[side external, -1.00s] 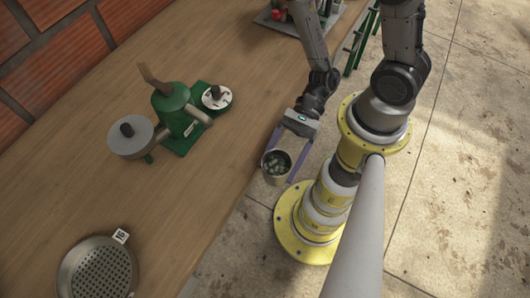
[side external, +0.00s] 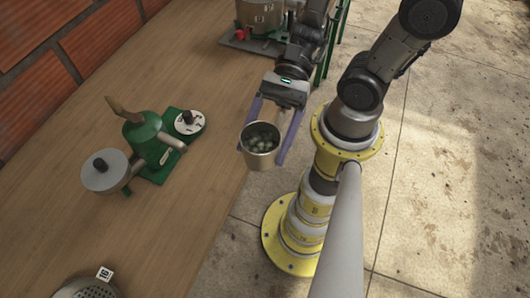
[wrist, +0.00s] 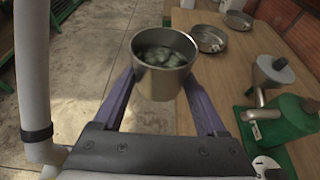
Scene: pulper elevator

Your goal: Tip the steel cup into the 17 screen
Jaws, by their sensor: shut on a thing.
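My gripper (side external: 267,120) is shut on the steel cup (side external: 259,158), with its purple fingers on either side of it. The cup is near upright and holds greenish beans or lumps (wrist: 162,56). It is held up near the table's long edge, apart from any screen. A round perforated screen (side external: 85,290) is cut off at the bottom left of the side view; its small tag (side external: 105,274) looks like 16, but is hard to read. In the wrist view, two shallow round pans or screens, one nearer (wrist: 209,38) and one farther (wrist: 239,20), lie beyond the cup; their numbers cannot be read.
A green hand machine (side external: 146,143) with a grey round hopper (side external: 106,171) stands on the wooden table (side external: 185,230). Another machine (side external: 258,18) stands at the table's far end. Two pale containers (wrist: 233,4) show at the top of the wrist view. The table in front of the green machine is clear.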

